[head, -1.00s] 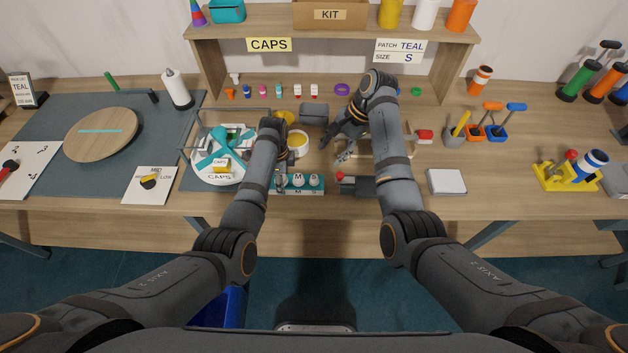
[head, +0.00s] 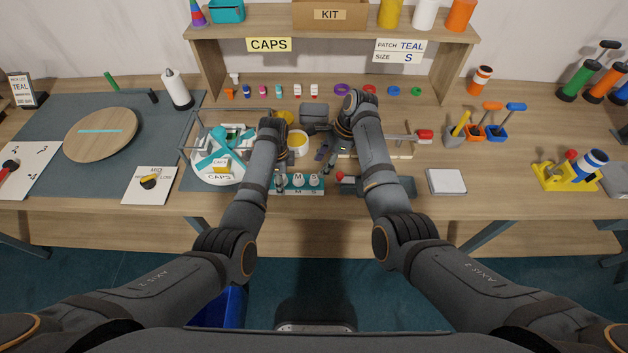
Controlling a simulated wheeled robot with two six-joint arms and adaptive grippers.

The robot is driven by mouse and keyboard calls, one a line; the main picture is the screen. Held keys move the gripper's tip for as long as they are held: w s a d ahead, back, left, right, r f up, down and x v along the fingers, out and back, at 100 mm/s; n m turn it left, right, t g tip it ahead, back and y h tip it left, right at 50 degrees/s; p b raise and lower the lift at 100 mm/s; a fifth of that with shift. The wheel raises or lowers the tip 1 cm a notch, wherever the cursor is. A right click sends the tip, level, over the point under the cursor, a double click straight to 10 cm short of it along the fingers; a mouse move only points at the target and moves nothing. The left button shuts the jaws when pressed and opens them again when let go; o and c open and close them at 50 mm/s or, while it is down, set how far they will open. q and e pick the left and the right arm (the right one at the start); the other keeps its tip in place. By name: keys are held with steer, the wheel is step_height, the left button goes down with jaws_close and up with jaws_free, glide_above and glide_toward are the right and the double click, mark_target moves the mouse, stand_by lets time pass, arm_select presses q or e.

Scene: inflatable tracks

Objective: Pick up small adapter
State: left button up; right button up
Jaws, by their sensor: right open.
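A teal rack (head: 302,190) lies near the front of the bench, with pale round pieces standing on it. I take the small adapter (head: 314,180) to be the piece at its right end, by the letter S. My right gripper (head: 325,150) is open and empty, above the bench behind and slightly right of that piece, apart from it. My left gripper (head: 278,182) hangs at the rack's left end. Its arm hides part of the rack, and its fingers are too small to read.
A white tub with yellow contents (head: 298,146) stands behind the rack. A round white tray with a teal cross (head: 217,176) lies left. A grey tool with a red knob (head: 385,187) lies right of the rack, and a white pad (head: 446,181) beyond. Small coloured caps and rings line the back.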

mark_target(314, 177)
steer(key=shift+s+x, duration=0.15)
steer(key=shift+x, duration=1.15)
steer(key=shift+s+x, duration=0.1)
steer(key=shift+x, duration=1.2)
steer(key=shift+d, duration=0.1)
jaws_close()
arm_select(q)
steer(key=o, duration=1.3)
arm_select(e)
step_height(314, 177, up, 10)
arm_select(q)
steer(key=shift+r, duration=0.1)
step_height(314, 177, up, 12)
steer(key=shift+f, duration=0.1)
